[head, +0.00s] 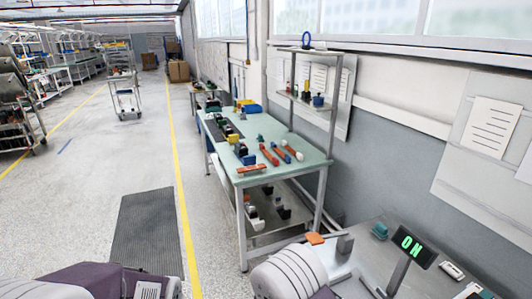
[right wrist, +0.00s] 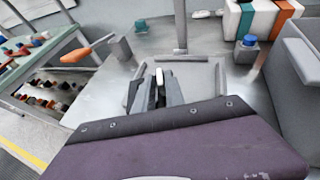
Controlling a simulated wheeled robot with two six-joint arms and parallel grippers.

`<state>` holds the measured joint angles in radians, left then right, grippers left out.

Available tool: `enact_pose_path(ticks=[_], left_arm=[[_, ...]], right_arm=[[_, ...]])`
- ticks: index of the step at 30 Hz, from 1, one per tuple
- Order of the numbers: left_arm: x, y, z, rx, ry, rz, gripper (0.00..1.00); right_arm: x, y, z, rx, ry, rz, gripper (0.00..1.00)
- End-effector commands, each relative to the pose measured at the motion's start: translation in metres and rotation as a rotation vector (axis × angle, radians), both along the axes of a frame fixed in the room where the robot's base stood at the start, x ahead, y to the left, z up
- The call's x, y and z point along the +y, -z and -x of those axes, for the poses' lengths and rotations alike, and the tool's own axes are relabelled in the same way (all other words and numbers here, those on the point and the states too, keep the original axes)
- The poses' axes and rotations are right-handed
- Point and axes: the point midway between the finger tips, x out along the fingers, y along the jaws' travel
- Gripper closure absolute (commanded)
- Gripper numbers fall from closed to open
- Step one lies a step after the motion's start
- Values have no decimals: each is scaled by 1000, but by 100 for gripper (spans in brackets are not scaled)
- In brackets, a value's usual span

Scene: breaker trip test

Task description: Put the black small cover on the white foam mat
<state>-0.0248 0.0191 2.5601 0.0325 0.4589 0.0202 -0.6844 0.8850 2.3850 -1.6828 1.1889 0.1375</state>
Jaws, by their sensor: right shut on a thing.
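My right gripper (right wrist: 160,88) shows in the right wrist view, over the grey metal bench (right wrist: 102,95). Its dark fingers are closed on a small piece (right wrist: 160,76) that shows only as a narrow pale and dark sliver between them. I cannot tell for sure whether this is the black small cover. I cannot make out the white foam mat for certain in either view. My left gripper is not in view.
A lit "ON" display (head: 410,243) stands on the near bench. An orange-handled thing (right wrist: 88,48) and a blue-capped item (right wrist: 249,41) are near the gripper. A striped block (right wrist: 262,18) stands at the back. A green-topped table (head: 262,130) with several parts stands beyond.

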Motion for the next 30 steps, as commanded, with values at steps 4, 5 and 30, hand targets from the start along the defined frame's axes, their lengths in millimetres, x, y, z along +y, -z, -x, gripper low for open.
enact_pose_path(ticks=[4,5,30], left_arm=[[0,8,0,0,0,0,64],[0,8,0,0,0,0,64],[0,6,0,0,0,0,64]], right_arm=[[20,18,14,0,-17,1,100],[19,19,16,-1,-2,0,100],[11,16,21,-2,79,-1,100]])
